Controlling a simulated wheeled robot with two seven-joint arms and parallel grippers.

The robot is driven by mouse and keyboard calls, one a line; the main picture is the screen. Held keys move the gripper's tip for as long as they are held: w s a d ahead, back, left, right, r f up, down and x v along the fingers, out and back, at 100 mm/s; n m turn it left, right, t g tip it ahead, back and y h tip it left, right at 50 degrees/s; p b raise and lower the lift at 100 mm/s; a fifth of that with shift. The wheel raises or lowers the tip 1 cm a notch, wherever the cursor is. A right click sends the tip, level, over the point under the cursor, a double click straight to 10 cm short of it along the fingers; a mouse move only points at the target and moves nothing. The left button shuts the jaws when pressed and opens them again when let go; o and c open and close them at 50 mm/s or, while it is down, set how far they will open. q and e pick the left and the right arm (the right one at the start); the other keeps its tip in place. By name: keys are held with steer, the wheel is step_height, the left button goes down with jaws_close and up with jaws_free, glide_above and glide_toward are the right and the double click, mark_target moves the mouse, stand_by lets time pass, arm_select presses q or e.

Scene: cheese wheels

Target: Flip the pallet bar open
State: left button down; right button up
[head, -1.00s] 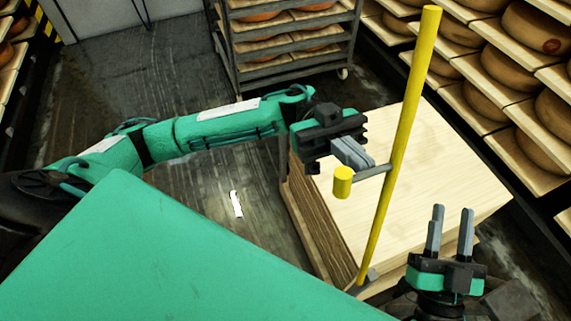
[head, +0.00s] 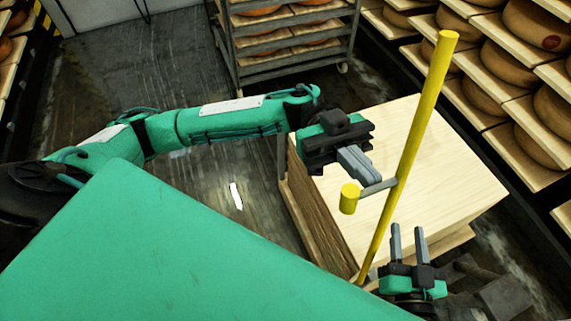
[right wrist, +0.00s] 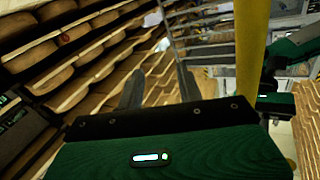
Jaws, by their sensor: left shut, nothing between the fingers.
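The pallet bar (head: 409,150) is a long yellow pole, standing tilted with its top leaning right, in front of the stack of boards. A short yellow knob (head: 350,198) sticks out from it on a grey rod. My left gripper (head: 368,177) is shut and empty, its fingertips close to the grey rod; I cannot tell whether they touch. My right gripper (head: 408,243) is open and empty, just right of the bar's lower part. In the right wrist view the bar (right wrist: 250,50) passes upright to the right of the open fingers (right wrist: 160,88).
Pale wooden boards (head: 455,185) are stacked behind the bar. Shelves of cheese wheels (head: 535,130) line the right side. A wheeled rack (head: 290,48) stands at the back. The floor (head: 190,205) on the left is open.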

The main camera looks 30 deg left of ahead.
arm_select(q)
steer(key=shift+r, duration=0.15)
